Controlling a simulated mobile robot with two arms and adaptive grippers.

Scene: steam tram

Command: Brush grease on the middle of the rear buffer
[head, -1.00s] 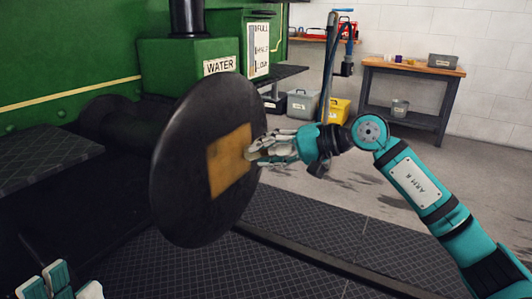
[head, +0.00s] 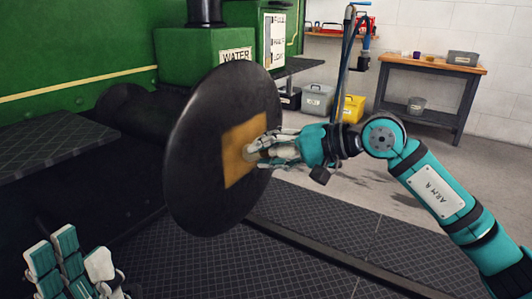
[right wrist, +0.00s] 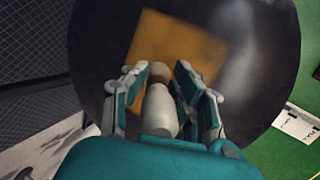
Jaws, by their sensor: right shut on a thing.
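The rear buffer (head: 205,185) is a large round black disc, with an orange-yellow square patch (head: 240,135) at its middle. Both also show in the right wrist view, the disc (right wrist: 262,60) and the patch (right wrist: 180,38). My right gripper (head: 268,148) is in front of the patch's right part. It is shut on a short, pale-handled brush (right wrist: 160,108). The brush's brownish tip points at the patch's lower part; I cannot tell whether it touches. My left gripper (head: 82,255) is low at the left, fingers apart, with nothing seen between them.
The green tram body with a WATER box (head: 190,45) stands behind the buffer. A black step (head: 55,145) juts out at the left. A workbench (head: 425,68) and grey and yellow boxes (head: 350,108) stand further back.

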